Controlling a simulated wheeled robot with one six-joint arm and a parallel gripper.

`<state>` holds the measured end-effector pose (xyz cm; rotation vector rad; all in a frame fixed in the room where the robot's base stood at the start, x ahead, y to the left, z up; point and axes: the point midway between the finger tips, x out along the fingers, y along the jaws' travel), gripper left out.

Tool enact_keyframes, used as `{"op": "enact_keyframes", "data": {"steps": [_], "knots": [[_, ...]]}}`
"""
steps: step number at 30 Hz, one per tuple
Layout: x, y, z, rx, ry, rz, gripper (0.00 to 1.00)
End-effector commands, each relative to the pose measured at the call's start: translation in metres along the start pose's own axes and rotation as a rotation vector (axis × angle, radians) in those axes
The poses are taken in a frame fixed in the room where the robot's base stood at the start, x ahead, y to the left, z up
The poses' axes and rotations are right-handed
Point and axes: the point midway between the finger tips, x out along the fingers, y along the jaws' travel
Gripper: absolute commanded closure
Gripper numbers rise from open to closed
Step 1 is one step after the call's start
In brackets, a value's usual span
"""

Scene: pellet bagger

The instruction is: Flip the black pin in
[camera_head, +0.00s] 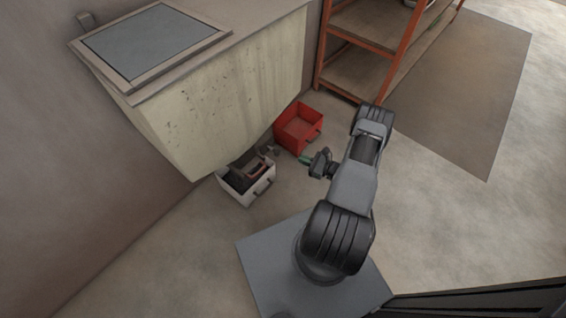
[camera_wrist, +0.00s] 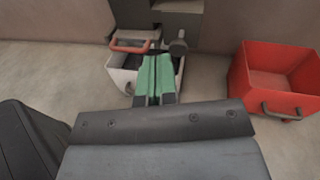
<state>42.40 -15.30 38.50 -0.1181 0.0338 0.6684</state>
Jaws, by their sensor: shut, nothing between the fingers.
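My gripper (camera_wrist: 155,82) has green fingers that lie together, shut and empty, in the wrist view. They point toward the underside of the bagger and overlap the white bin in the picture. In the head view my gripper (camera_head: 306,160) is low, right of the bagger's outlet. A dark grey rounded knob on a short stem (camera_wrist: 178,46) stands just right of and beyond the fingertips; I cannot tell for sure that it is the black pin. A red loop handle (camera_wrist: 130,46) is to the left. The fingers appear apart from both.
A white bin (camera_head: 236,186) stands under the hopper (camera_head: 225,95); it also shows in the wrist view (camera_wrist: 120,82). A red bin (camera_head: 296,124) stands to its right and shows in the wrist view (camera_wrist: 278,96). An orange shelf rack (camera_head: 352,50) is behind.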

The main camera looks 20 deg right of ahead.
Motion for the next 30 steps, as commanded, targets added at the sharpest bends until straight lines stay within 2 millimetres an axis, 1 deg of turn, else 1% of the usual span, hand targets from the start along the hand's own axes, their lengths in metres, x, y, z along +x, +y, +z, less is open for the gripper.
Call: {"op": "enact_keyframes", "data": {"steps": [1, 3, 6, 9, 12, 23, 26, 30], "knots": [[-0.006, 0.004, -0.027, 0.033, -0.006, -0.055, 1.0], [-0.012, 0.007, -0.046, 0.063, -0.012, -0.117, 1.0], [-0.019, 0.01, -0.065, 0.091, -0.017, -0.177, 1.0], [-0.022, 0.012, -0.074, 0.105, -0.02, -0.209, 1.0], [-0.024, 0.013, -0.077, 0.11, -0.021, -0.221, 1.0], [-0.022, 0.013, -0.076, 0.11, -0.02, -0.219, 1.0], [-0.014, 0.011, -0.077, 0.11, -0.02, -0.217, 1.0], [0.006, 0.007, -0.077, 0.108, -0.02, -0.214, 1.0]]}}
